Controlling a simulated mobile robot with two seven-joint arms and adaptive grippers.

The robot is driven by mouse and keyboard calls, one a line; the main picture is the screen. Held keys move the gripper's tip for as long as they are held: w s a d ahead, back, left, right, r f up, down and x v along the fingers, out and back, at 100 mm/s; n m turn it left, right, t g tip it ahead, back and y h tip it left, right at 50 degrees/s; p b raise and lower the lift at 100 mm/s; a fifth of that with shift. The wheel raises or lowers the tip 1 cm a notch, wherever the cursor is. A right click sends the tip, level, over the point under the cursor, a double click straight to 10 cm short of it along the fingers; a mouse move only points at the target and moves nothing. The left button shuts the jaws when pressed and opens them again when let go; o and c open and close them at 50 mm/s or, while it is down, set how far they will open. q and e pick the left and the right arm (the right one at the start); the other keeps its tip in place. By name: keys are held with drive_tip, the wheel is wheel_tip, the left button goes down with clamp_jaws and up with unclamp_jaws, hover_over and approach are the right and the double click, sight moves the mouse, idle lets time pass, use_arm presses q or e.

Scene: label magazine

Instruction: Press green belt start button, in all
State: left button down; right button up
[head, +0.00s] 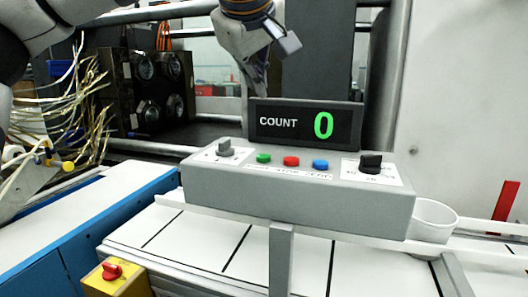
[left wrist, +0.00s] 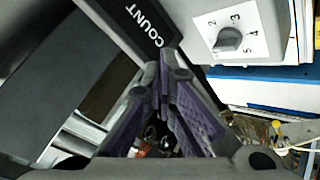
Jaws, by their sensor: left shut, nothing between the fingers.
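The green button (head: 263,158) is on the sloped top of a grey control box (head: 290,195), left of a red button (head: 291,161) and a blue button (head: 320,165). A black display (head: 305,126) behind them reads COUNT 0. My left gripper (head: 261,88) is shut and empty, pointing down behind the display's left end, apart from the green button; its fingertips are partly hidden. In the left wrist view the purple-padded fingers (left wrist: 172,62) meet near the display's edge. The green button is out of that view. My right gripper is not in view.
A grey selector knob (head: 224,148) is left of the buttons, and a black knob (head: 370,162) is at the right. A white cup (head: 433,215) stands right of the box. A yellow box (head: 115,280) with a red knob is at front left. Loose cables (head: 80,105) hang at left.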

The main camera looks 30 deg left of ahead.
sight(259, 155)
use_arm(q)
drive_tip(key=shift+w+f, duration=0.15)
drive_tip(key=shift+f, duration=4.3)
drive_tip(key=shift+f, duration=0.1)
drive_tip(key=shift+f, duration=0.35)
